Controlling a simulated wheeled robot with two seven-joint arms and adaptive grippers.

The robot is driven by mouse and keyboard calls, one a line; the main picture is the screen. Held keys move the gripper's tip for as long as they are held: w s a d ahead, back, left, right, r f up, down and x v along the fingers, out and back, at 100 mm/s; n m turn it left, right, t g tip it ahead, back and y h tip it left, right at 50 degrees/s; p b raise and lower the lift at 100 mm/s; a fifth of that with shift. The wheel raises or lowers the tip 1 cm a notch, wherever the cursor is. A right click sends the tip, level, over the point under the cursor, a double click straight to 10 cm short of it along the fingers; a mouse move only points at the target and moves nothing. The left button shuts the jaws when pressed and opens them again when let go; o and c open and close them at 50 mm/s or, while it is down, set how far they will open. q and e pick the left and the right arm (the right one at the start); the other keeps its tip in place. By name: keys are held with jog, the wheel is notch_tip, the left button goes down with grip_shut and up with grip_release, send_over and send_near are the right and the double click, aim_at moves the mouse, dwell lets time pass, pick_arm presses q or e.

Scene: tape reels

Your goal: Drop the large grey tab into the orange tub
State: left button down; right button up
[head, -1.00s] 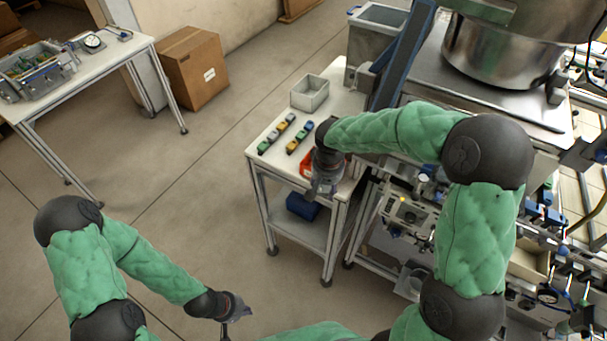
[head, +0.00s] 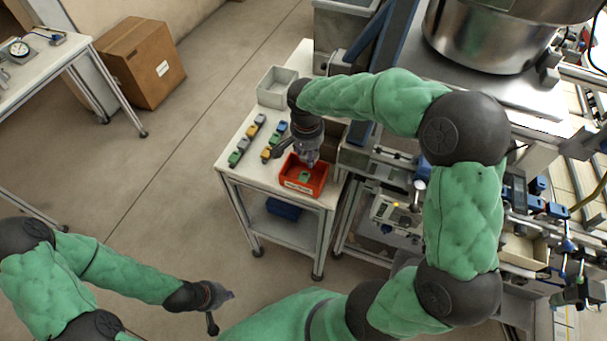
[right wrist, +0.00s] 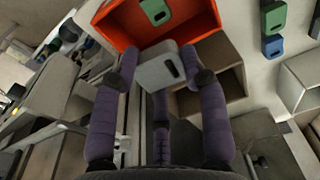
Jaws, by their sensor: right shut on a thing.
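The orange tub (head: 318,187) stands on the front of the small white table, with a green tab (head: 303,177) lying in it. My right gripper (head: 308,162) is above the tub's back part in the head view. In the right wrist view my right gripper (right wrist: 162,76) is shut on the large grey tab (right wrist: 152,69), a rounded piece with a dark slot. The tab overlaps the near edge of the tub (right wrist: 120,22) in that view; its height above the tub is unclear. My left gripper (head: 222,311) is open and empty, low over the floor.
Rows of small coloured tabs (head: 243,145) lie on the table left of the tub. A grey bin (head: 277,88) stands behind them. The machine with a steel bowl (head: 480,35) stands close on the right. Open floor lies to the left.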

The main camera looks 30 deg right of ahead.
jog(key=shift+f+b, duration=1.2)
jog(key=shift+f, duration=1.05)
jog(key=o, duration=0.8)
jog(key=shift+o, duration=0.2)
jog(key=shift+r, duration=0.1)
jog(key=r, duration=0.8)
jog(key=s+a+r, duration=0.1)
jog(key=r, duration=0.2)
jog(key=shift+r, duration=0.4)
